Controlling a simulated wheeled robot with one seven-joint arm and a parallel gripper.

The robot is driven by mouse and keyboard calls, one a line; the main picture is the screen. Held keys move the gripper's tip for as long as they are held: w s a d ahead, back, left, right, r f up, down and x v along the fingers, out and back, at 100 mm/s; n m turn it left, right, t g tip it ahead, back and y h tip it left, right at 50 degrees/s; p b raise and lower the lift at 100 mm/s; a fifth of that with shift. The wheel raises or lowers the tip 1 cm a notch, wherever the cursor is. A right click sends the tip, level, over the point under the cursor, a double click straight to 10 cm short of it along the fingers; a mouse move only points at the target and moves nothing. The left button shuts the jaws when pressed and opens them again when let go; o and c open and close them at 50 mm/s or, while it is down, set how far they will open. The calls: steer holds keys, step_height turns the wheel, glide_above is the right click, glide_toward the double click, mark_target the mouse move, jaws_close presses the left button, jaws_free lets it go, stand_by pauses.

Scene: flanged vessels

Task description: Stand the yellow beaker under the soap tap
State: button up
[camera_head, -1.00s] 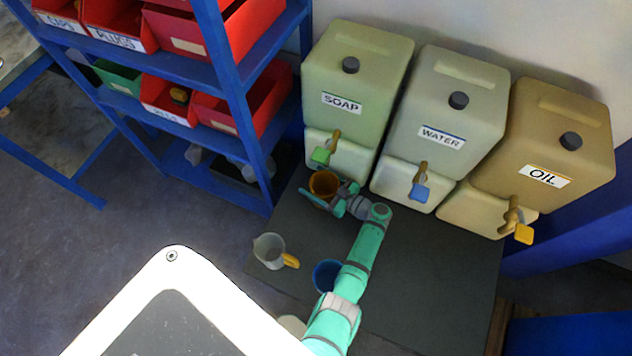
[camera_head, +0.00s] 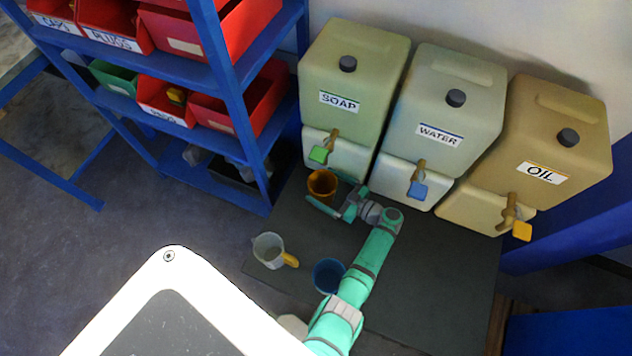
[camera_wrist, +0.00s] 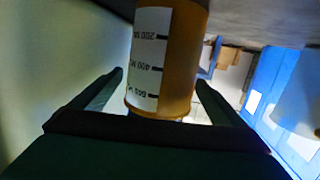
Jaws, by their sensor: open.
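The yellow beaker (camera_head: 322,184), amber with a white scale label, stands upright on the dark bench top. It is just below the soap tap (camera_head: 319,154), with its green handle, on the tank marked SOAP (camera_head: 353,80). My gripper (camera_head: 338,199) is open, a little in front and to the right of the beaker, not closed on it. In the wrist view the beaker (camera_wrist: 180,55) shows beyond and between the spread fingers of my gripper (camera_wrist: 160,82). The beaker's rim and the tap's outlet are not both clear in one view.
A clear jug with a yellow handle (camera_head: 268,250) and a blue beaker (camera_head: 328,275) stand near the bench's front left, the blue one beside my arm. WATER (camera_head: 448,100) and OIL (camera_head: 548,140) tanks stand to the right. A blue shelf with red bins (camera_head: 230,100) is at left.

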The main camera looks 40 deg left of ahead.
mark_target(334, 192)
steer(key=d, duration=0.5)
steer(key=d+r, duration=0.1)
steer(key=d, duration=0.1)
steer(key=shift+w+d, duration=0.15)
steer(key=shift+d, duration=0.05)
